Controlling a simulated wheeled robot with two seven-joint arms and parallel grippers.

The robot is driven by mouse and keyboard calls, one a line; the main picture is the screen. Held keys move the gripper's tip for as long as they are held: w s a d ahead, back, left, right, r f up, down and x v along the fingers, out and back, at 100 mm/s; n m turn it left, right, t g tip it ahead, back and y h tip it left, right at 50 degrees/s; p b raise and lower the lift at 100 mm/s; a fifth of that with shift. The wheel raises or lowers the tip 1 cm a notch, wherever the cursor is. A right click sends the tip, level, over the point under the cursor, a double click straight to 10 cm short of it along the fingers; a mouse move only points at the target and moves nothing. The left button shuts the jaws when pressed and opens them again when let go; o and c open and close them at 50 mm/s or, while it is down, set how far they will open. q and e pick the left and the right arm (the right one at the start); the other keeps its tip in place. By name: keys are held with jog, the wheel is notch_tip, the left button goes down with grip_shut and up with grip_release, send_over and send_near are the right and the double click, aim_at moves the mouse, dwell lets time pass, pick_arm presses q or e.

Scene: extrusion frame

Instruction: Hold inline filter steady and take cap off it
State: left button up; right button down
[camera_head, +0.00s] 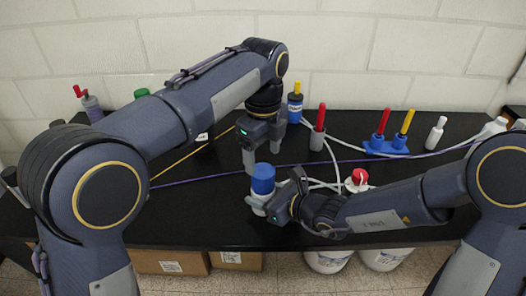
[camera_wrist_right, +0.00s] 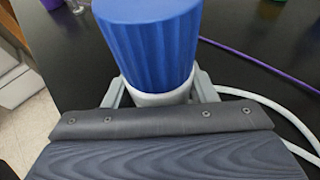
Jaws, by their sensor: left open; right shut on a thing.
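The inline filter has a white lower body (camera_head: 257,199) and a ribbed blue cap (camera_head: 263,179) on top. It stands upright near the front edge of the table, left of the middle. My right gripper (camera_head: 264,207) is shut around the white body from the right. In the right wrist view the blue cap (camera_wrist_right: 148,42) rises above the white body (camera_wrist_right: 162,98), with a finger on each side of the body. My left gripper (camera_head: 263,156) is open and empty just above the cap, pointing down. It does not show in the right wrist view.
A red-capped white fitting (camera_head: 357,180) stands right of the filter. A blue block with red and yellow handles (camera_head: 387,146) is at the back right. A red-handled tool (camera_head: 318,128) stands farther back. A purple cable (camera_head: 205,177) and white tubing cross the black table (camera_head: 190,213).

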aim_at(263, 170)
pick_arm(q)
jog(key=shift+f+m, duration=0.2)
jog(key=shift+m, duration=0.4)
notch_tip(263, 170, down, 8)
jog(key=shift+r, duration=0.2)
